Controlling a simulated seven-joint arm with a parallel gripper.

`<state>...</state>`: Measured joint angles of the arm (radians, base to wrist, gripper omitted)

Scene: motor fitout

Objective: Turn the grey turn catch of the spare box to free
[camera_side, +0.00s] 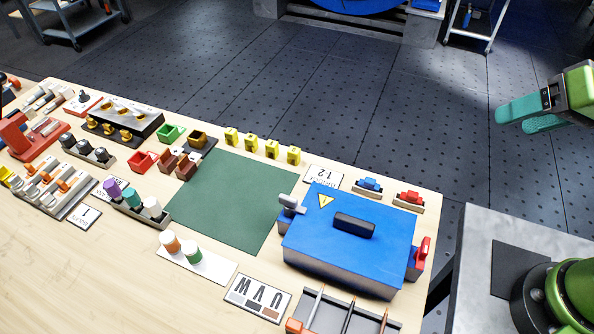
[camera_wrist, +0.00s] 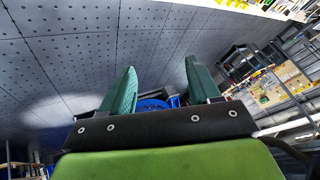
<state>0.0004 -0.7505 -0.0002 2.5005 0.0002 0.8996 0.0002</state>
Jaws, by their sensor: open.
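The spare box appears to be the blue box (camera_side: 375,241) with a black handle (camera_side: 354,225) and a yellow warning triangle, at the right part of the table in the side view. A grey turn catch (camera_side: 291,205) sits at its left end. A red catch (camera_side: 421,252) sits at its right end. My gripper (camera_side: 498,122) is at the upper right of the side view, away from the box and beyond the table edge. Its teal fingers are apart and empty, which also shows in the wrist view (camera_wrist: 160,82). The wrist view does not show the box clearly.
A green mat (camera_side: 232,205) lies left of the box. Small blue (camera_side: 369,185) and red (camera_side: 409,197) parts stand on holders behind it. A grey tray (camera_side: 337,318) with rods lies in front. Several yellow blocks (camera_side: 231,137) line the mat's back edge.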

